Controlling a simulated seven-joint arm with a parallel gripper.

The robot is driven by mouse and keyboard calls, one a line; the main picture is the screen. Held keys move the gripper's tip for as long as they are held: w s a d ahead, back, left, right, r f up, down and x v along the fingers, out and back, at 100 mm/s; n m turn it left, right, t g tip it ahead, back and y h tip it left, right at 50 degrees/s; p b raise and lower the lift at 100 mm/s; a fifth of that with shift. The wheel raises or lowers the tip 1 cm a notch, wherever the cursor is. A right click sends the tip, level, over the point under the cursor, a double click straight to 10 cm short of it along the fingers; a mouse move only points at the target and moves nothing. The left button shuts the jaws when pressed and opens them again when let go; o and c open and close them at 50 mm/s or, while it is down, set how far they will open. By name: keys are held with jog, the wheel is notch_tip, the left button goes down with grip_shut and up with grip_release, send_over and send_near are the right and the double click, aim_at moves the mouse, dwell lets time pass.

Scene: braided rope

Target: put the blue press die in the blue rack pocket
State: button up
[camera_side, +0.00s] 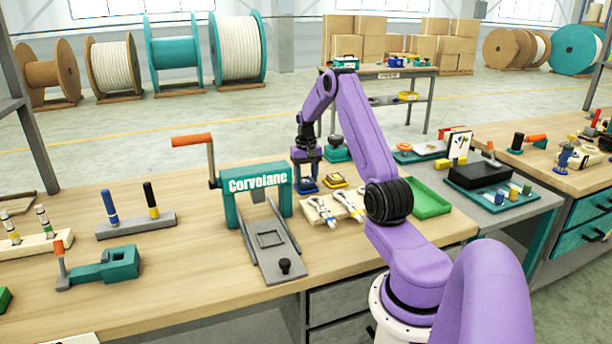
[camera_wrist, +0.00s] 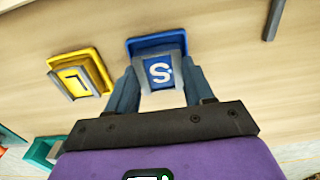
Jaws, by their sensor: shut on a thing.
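The blue press die (camera_side: 308,187) is at or just above the wooden bench, to the right of the teal press. In the wrist view the blue die (camera_wrist: 155,43) has a wide blue body and a grey block marked with a white S. My gripper (camera_side: 306,172) points down over it. In the wrist view my gripper (camera_wrist: 160,88) has its two fingers closed on either side of the S block. The fingers hide part of the die. I cannot make out a blue rack pocket for certain in either view.
A yellow die (camera_side: 335,181) sits close to the right of the blue one; it also shows in the wrist view (camera_wrist: 80,73). The teal press (camera_side: 258,185) stands left. Pliers on a wooden block (camera_side: 322,213) lie in front, and a green tray (camera_side: 430,201) is to the right.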

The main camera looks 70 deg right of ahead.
aim_at(306, 181)
jog(key=shift+f, duration=0.35)
dwell(0.4)
jog(key=o, duration=1.1)
jog(key=shift+r, duration=0.1)
jog(key=shift+r, duration=1.4)
jog(key=shift+r, duration=1.95)
